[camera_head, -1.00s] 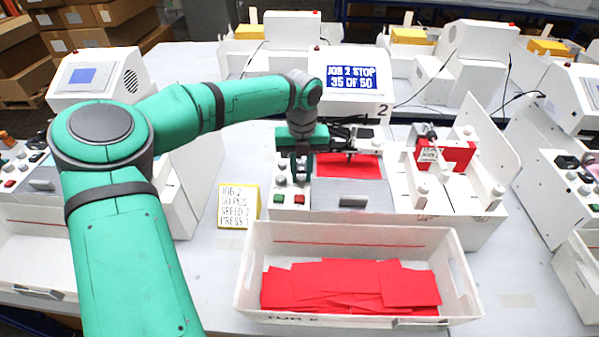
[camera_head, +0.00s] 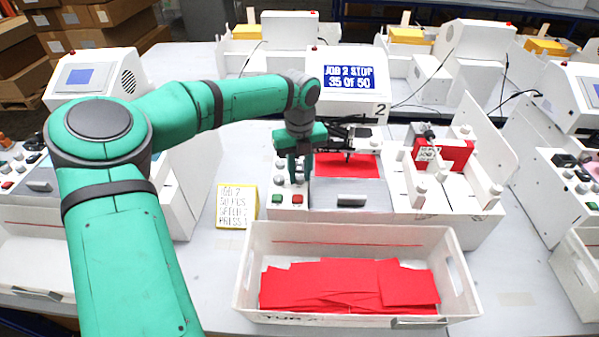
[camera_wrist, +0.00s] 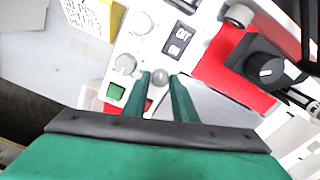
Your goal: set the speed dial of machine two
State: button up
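Machine two (camera_head: 352,110) has a screen reading "JOB 2 STOP 35 OF 50". Its control panel at the left bears several pale grey knobs, and which one is the speed dial cannot be read. My gripper (camera_wrist: 160,78) points down at the panel, its two green fingers apart on either side of a small grey knob (camera_wrist: 159,77); contact cannot be made out. Two more dials, an upper one (camera_wrist: 142,22) and a left one (camera_wrist: 125,64), sit beside it with pointer marks. A yellow-edged card (camera_head: 237,206) lists job, pieces, speed and press; its numbers are blurred.
An OFF/ON switch (camera_wrist: 178,40) and a green button (camera_wrist: 115,92) are close to my fingers. A red button (camera_head: 298,199) is on the panel front. A white bin (camera_head: 350,235) of red sheets stands in front. A black knob (camera_wrist: 265,68) is at the right.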

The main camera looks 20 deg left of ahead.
aim_at(300, 177)
jog(key=shift+o, duration=1.1)
jog(key=shift+w, duration=0.1)
jog(key=shift+r, duration=0.2)
notch_tip(300, 177, up, 10)
jog(key=shift+r, duration=0.2)
